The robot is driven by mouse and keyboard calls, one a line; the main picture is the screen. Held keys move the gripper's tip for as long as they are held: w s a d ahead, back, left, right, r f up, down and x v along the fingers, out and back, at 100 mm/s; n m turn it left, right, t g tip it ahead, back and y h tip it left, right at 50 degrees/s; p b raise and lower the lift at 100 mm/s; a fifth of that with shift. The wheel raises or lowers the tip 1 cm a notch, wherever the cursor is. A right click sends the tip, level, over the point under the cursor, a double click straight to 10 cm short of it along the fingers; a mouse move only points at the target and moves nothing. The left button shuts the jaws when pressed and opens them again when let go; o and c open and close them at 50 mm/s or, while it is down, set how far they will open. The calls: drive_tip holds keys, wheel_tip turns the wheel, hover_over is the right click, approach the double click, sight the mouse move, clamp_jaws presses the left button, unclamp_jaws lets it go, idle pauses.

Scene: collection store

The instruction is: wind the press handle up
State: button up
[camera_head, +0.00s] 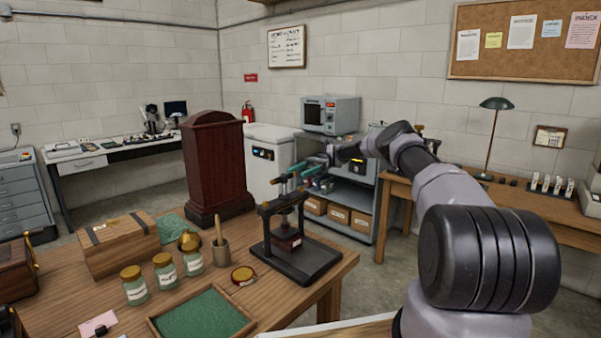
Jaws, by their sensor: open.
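A small black press (298,259) stands near the right edge of the wooden table, with a flat base, an upright frame and a dark red block between its posts. My gripper (291,181) reaches in from the right, just above the top of the press. Its teal fingers with orange tips are open and apart. The press handle is at the top of the frame, close to or behind the fingers, and is too small and overlapped to make out. I cannot tell whether the fingers touch it.
A tall dark red wooden case (214,165) stands behind the press to the left. Several jars, a brush pot (221,252), a round tin (243,275) and a green-lined tray (203,318) sit left of the press. A grey shelf unit (349,203) stands beyond.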

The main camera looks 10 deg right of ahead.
drive_tip(key=shift+w+d, duration=0.2)
drive_tip(key=shift+d, duration=0.1)
drive_tip(key=shift+c, duration=0.2)
